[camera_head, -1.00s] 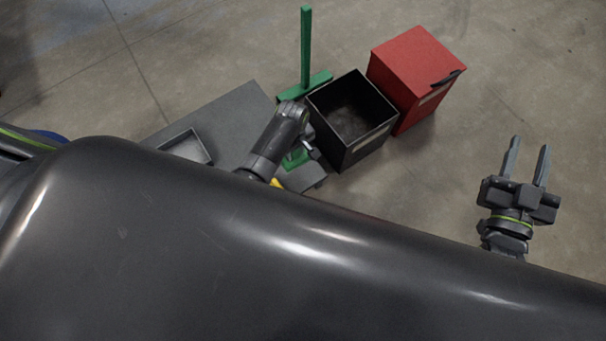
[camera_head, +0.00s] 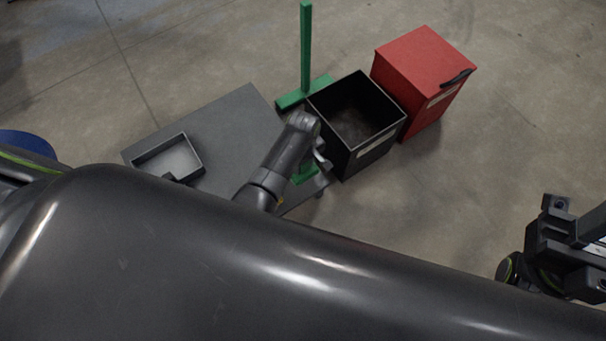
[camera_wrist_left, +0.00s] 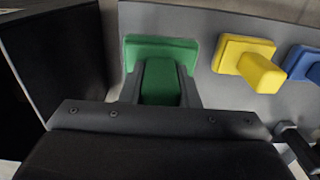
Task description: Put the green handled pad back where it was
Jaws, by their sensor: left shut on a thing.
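The green handled pad (camera_wrist_left: 160,48) is in my left gripper (camera_wrist_left: 160,92), whose two fingers are shut on either side of its handle in the left wrist view. It sits over the end of the grey table; I cannot tell whether it touches the surface. In the head view a bit of the green pad (camera_head: 305,174) shows beside my left gripper (camera_head: 320,160), close to the black bin. My right gripper (camera_head: 590,238) is at the right edge, cut off, so its jaws cannot be judged.
Yellow (camera_wrist_left: 248,62) and blue (camera_wrist_left: 303,62) handled pads lie to the right of the green one. The black open bin (camera_head: 380,147), red box (camera_head: 422,65) and green stand (camera_head: 306,50) are beyond the grey table (camera_head: 235,120). A shallow tray (camera_head: 198,153) is on the table.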

